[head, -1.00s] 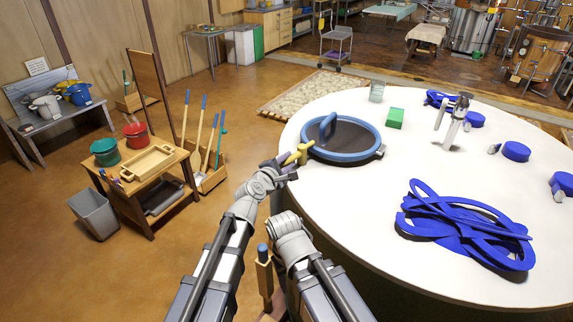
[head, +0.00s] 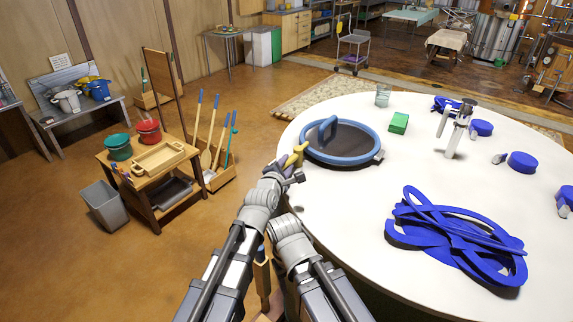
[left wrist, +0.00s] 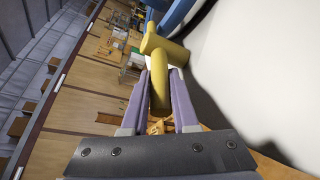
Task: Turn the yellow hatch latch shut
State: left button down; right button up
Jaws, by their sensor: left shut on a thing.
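The yellow latch (head: 298,153) sticks out at the hatch's left side, beyond the rim. My left gripper (head: 288,170) is at the latch's outer end. In the left wrist view the latch's yellow bar (left wrist: 161,82) lies between the two fingers of my left gripper (left wrist: 159,95), which are shut on it. A thicker yellow piece crosses its far end, near the blue rim (left wrist: 176,14). My right gripper does not show.
A green block (head: 398,122), a glass jar (head: 382,96), a grey tap-like fixture (head: 456,130), blue round pieces and a blue coil (head: 455,240) are on the table. A wooden stand (head: 150,180) with pots is at left. Open floor lies between.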

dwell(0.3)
pick_arm(q)
jog(key=c, duration=0.7)
grip_release()
jog(key=p+v, duration=0.1)
jog(key=v, duration=0.7)
jog(key=shift+p, duration=0.35)
jog(key=shift+w, duration=0.1)
